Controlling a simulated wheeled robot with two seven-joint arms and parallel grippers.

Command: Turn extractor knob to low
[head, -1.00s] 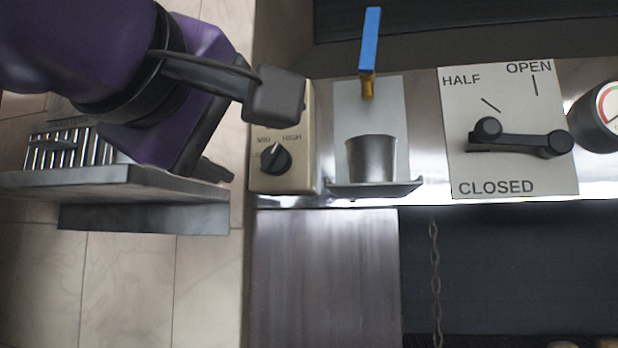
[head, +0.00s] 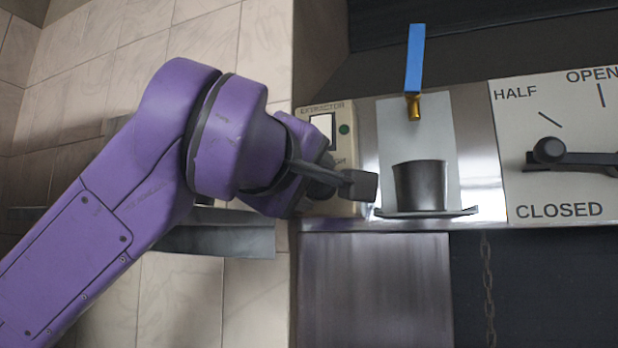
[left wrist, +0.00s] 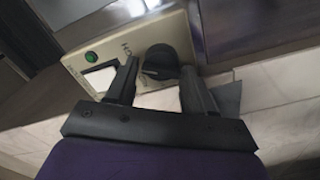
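The extractor panel (head: 345,110) is a beige box with a white switch plate and a green button, left of the cup shelf. Its black round knob (left wrist: 160,62) shows in the left wrist view, beyond and between my fingertips. In the head view my gripper covers most of the knob and its labels. My left gripper (left wrist: 159,72) is open, its two dark fingers on either side of the knob with gaps showing. In the head view the left gripper (head: 345,178) is in front of the panel's lower part. The knob's setting cannot be read. My right gripper is not in view.
A metal cup (head: 419,186) stands on a small shelf right of the panel, below a blue-handled tap (head: 414,70). Further right is a HALF/OPEN/CLOSED plate (head: 560,190) with a black lever (head: 575,158). A grey metal shelf (head: 225,240) lies behind my arm.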

